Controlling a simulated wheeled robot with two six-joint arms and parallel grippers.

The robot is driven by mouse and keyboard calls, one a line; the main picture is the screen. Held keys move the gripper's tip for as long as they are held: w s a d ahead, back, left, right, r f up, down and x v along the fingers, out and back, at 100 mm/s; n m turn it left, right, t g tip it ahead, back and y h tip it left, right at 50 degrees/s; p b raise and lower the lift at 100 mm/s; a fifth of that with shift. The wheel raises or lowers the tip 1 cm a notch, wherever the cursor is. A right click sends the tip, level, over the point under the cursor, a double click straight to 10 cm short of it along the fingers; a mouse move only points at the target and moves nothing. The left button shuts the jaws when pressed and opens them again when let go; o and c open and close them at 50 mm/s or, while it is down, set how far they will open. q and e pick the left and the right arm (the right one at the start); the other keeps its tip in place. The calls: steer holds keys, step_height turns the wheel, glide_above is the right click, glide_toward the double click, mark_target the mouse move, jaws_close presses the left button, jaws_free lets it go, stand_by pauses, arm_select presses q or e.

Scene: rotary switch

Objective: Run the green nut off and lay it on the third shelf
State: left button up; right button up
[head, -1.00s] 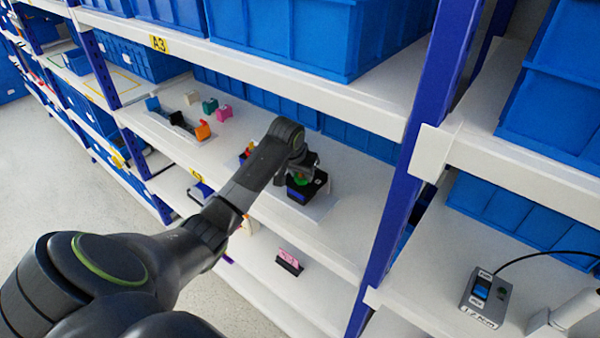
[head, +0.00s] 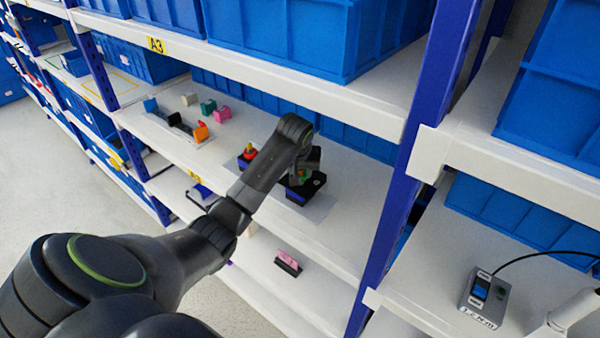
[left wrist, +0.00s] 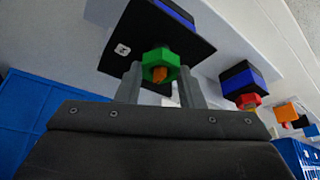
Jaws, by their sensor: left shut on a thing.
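The green nut (head: 303,177) is at a black box with a blue front (head: 298,194) on the shelf under the A3 label. In the left wrist view the green nut (left wrist: 160,58) sits between the two fingers of my left gripper (left wrist: 160,82), which is shut on it. An orange post end (left wrist: 160,75) shows through the nut. The box's black face (left wrist: 140,30) lies just beyond the nut; I cannot tell how far along the post the nut sits. My left gripper (head: 304,170) partly hides the nut in the head view. My right gripper is not in view.
A second blue-black box with a red and yellow piece (head: 249,152) stands to the left. Several small coloured blocks (head: 208,106) stand farther left. A pink card (head: 288,260) stands on the shelf below. A grey switch box (head: 485,297) is at right.

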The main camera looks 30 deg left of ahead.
arm_select(q)
steer(key=shift+r, duration=2)
